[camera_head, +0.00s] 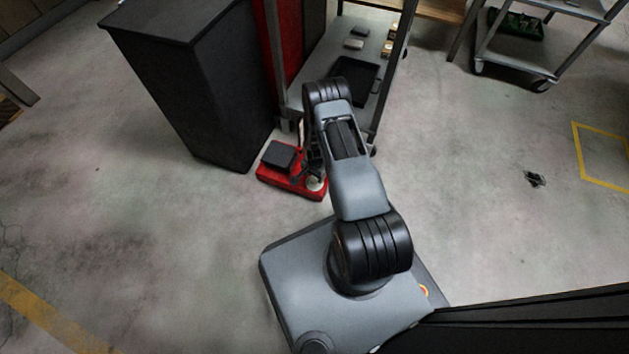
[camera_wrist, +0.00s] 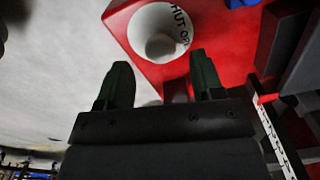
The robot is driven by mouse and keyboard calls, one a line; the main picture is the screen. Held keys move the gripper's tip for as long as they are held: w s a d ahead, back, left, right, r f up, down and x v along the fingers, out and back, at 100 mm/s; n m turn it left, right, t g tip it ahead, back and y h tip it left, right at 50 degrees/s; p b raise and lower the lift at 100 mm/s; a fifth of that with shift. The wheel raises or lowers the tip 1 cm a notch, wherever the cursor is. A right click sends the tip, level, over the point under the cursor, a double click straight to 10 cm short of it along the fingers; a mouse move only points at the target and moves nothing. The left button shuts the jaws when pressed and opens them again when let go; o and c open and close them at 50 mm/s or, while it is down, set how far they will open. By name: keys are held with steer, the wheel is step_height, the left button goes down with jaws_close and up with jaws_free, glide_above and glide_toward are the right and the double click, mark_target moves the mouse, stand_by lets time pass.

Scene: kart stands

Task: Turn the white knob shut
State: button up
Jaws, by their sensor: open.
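A red box (camera_head: 303,191) sits low by the foot of a metal cart, with a dark block on it. In the wrist view the red box (camera_wrist: 215,50) carries a round white dial plate (camera_wrist: 140,25) with dark letters, of which "HUT" and part of "OP" show. The white knob (camera_wrist: 160,46), shaded grey, stands on that plate. My gripper (camera_wrist: 160,59) is open and empty, its two dark fingers apart. The knob appears between and just beyond the fingertips; I cannot tell how deep the gap is. In the head view my arm hides most of the gripper.
A tall black cabinet (camera_head: 200,90) stands left of the red box. The metal cart (camera_head: 345,45) behind holds a black tray (camera_head: 353,80) and small blocks. Another cart (camera_head: 510,60) stands at the back right. The floor at right is mostly clear.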

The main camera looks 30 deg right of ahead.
mark_target(314, 181)
steer(key=shift+f+b, duration=0.5)
steer(key=shift+f, duration=1)
steer(key=c, duration=0.9)
